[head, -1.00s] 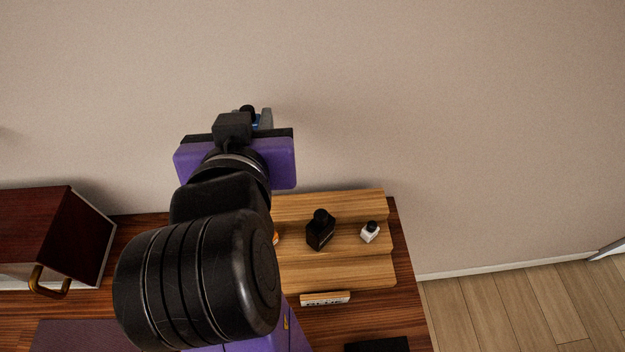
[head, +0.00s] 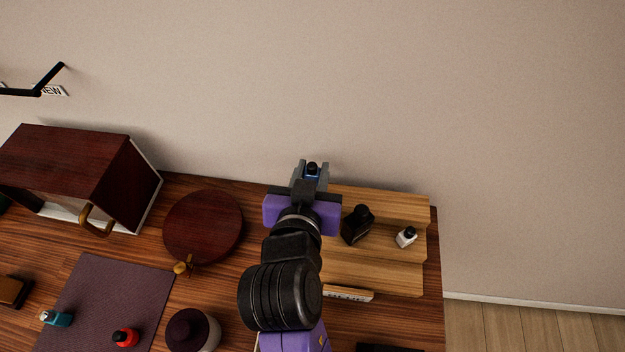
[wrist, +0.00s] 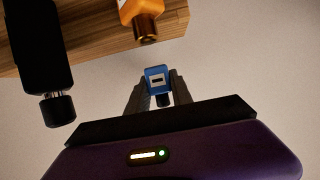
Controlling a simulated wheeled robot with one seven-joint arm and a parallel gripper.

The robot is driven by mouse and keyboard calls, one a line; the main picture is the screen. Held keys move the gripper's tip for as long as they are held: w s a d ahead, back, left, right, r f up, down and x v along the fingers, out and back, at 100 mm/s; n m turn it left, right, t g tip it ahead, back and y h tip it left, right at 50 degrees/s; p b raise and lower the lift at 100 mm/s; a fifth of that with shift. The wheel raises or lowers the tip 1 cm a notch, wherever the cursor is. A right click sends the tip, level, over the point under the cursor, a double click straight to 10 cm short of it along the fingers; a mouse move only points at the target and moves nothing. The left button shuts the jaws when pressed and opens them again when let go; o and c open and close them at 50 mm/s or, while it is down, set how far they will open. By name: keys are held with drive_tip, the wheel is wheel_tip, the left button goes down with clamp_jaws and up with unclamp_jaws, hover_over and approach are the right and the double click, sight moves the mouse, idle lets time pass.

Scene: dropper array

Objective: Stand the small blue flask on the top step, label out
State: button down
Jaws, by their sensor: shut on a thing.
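My gripper (head: 312,172) is shut on the small blue flask (head: 312,171), with the flask's dark cap showing between the fingers. The wrist view shows the flask (wrist: 157,77) between the fingertips (wrist: 158,88), its white label with a dark mark facing that camera. The wooden stepped stand (head: 375,272) is on the right of the table. In the head view, the flask appears at the back left of the stand's top step (head: 390,200). My arm covers the stand's left side, and I cannot tell whether the flask touches the step.
A black bottle (head: 357,224) and a white bottle (head: 406,237) stand on the stand. An orange bottle (wrist: 140,15) shows in the wrist view. A sign (head: 347,294) is at the stand's front. A round dark lid (head: 203,227) and a red-brown box (head: 75,168) are left.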

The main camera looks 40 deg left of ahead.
drive_tip(key=shift+f, duration=1.7)
drive_tip(key=shift+f, duration=0.1)
drive_tip(key=c, duration=1.1)
unclamp_jaws()
drive_tip(key=shift+c, duration=0.2)
drive_tip(key=shift+s, duration=0.1)
drive_tip(key=b+v, duration=0.1)
drive_tip(key=v, duration=1.1)
